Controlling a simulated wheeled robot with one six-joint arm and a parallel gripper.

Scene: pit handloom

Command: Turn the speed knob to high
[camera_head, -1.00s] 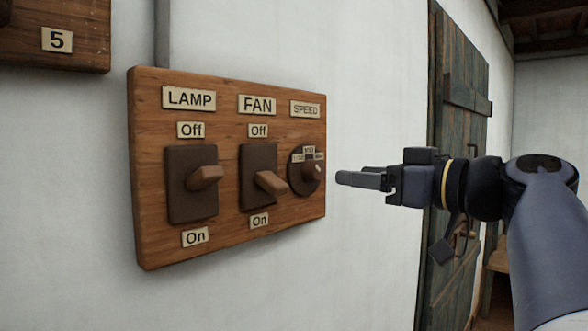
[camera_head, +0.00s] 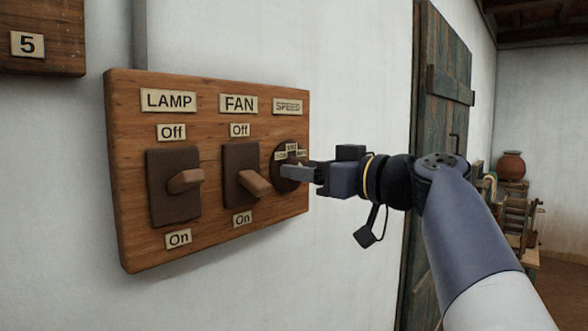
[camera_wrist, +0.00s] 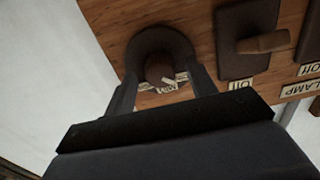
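The speed knob (camera_wrist: 158,68) is a small dark brown knob with a pale pointer mark, on a round dark dial (camera_head: 279,157) under the SPEED label (camera_head: 288,107). In the head view my gripper (camera_head: 290,173) reaches in from the right and covers the knob and much of the dial. In the wrist view its two fingers stand on either side of the knob, with a visible gap on each side. The gripper is open and around the knob, not closed on it. The small labels on the dial are too small to read clearly.
The wooden panel (camera_head: 200,245) also carries a LAMP switch (camera_head: 176,190) and a FAN switch (camera_head: 243,175), both left of the dial. A dark plank door (camera_head: 435,130) is on the right. A clay pot (camera_head: 511,165) stands farther back.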

